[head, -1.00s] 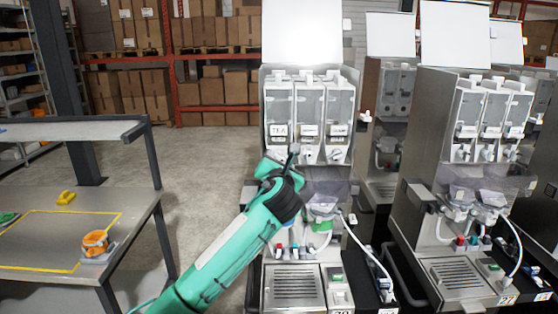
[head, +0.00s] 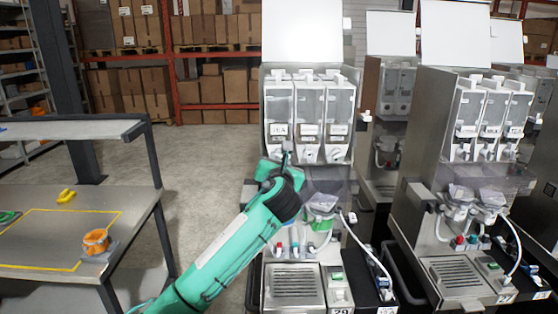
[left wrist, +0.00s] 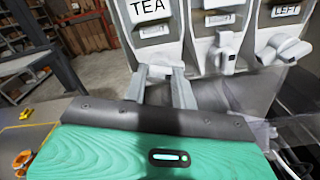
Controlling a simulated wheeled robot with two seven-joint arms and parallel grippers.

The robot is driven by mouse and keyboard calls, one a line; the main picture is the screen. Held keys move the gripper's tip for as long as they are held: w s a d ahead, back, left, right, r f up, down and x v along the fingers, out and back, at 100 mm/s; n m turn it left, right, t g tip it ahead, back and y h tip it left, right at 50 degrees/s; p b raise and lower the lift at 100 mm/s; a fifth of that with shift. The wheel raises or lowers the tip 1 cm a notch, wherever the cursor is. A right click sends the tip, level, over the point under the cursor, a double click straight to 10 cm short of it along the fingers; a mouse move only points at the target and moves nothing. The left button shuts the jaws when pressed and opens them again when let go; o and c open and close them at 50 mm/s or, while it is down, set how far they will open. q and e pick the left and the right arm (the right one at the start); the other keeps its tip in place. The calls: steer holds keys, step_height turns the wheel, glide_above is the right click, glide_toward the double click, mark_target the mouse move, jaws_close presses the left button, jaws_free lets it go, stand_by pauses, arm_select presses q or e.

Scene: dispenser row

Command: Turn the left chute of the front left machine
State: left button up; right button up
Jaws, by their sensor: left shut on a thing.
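The front left machine (head: 302,45) stands in the middle of the head view, with three clear canisters in a row. The left one, labelled TEA (head: 279,105), also shows in the left wrist view (left wrist: 153,28). My left gripper (head: 287,150) is at the foot of this canister; in the left wrist view its two fingers (left wrist: 160,85) are shut on the left chute. The chute is mostly hidden by the fingers, so its angle cannot be told. The middle chute (left wrist: 222,52) and right chute (left wrist: 285,50) are white and free. My right gripper is not in view.
A second machine (head: 455,110) stands close on the right. Mixing bowls and hoses (head: 322,205) sit below the chutes, with a drip tray (head: 294,285) at the bottom. A workbench (head: 130,215) with an orange item (head: 96,241) is at left. The floor between is clear.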

arm_select(q)
steer(key=n, duration=0.2)
steer(key=shift+n, duration=0.4)
steer(key=n, duration=0.2)
steer(key=shift+n, duration=0.4)
steer(key=n, duration=0.2)
steer(key=shift+f+n, duration=0.1)
steer(key=shift+n, duration=0.2)
steer(key=n, duration=0.3)
steer(key=shift+n, duration=0.3)
steer(key=n+b, duration=0.1)
steer(key=n, duration=0.3)
steer(key=shift+n+b, duration=0.3)
steer(key=shift+b, duration=0.05)
steer(key=n+b, duration=0.1)
steer(key=n, duration=0.2)
steer(key=shift+n+b, duration=0.35)
steer(key=shift+n, duration=0.95)
